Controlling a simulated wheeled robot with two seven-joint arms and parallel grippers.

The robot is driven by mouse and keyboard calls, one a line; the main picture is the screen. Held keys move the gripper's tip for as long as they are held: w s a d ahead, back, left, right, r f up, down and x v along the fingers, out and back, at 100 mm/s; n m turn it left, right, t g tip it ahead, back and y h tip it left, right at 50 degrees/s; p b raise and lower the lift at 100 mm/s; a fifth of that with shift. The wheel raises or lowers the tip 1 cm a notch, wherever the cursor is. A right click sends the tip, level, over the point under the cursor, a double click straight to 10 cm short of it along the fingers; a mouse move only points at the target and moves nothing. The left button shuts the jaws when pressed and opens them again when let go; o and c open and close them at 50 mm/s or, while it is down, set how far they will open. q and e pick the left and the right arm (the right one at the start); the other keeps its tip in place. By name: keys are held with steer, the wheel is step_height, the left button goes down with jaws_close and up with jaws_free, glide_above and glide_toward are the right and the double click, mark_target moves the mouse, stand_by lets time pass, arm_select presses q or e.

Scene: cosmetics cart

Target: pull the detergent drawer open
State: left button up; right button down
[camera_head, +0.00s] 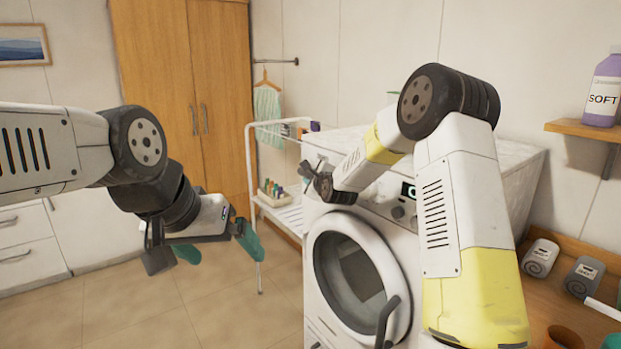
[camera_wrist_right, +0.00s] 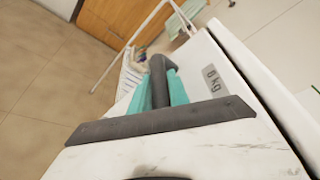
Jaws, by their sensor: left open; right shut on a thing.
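The white washing machine (camera_head: 318,275) stands in the middle of the head view, with a round door. My right gripper (camera_head: 307,172) is at the upper left of its front; the arm and wrist hide the detergent drawer there. In the right wrist view, the teal fingers of my right gripper (camera_wrist_right: 161,90) are shut on a dark grey handle (camera_wrist_right: 158,68), apparently the drawer handle, by the white front with a "6 kg" label (camera_wrist_right: 214,80). How far out the drawer stands cannot be told. My left gripper (camera_head: 218,246) is open and empty, in the air left of the machine.
A white rack (camera_head: 249,165) with a tray of small bottles (camera_head: 274,192) stands just left of the machine. The floor (camera_head: 150,310) at left is clear.

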steer(key=shift+s, duration=0.1)
stand_by(0.6)
steer(key=s+a, duration=1.3)
steer(key=a, duration=0.5)
steer(key=shift+f, duration=0.1)
steer(key=c, duration=1.3)
jaws_free()
steer(key=shift+o, duration=0.2)
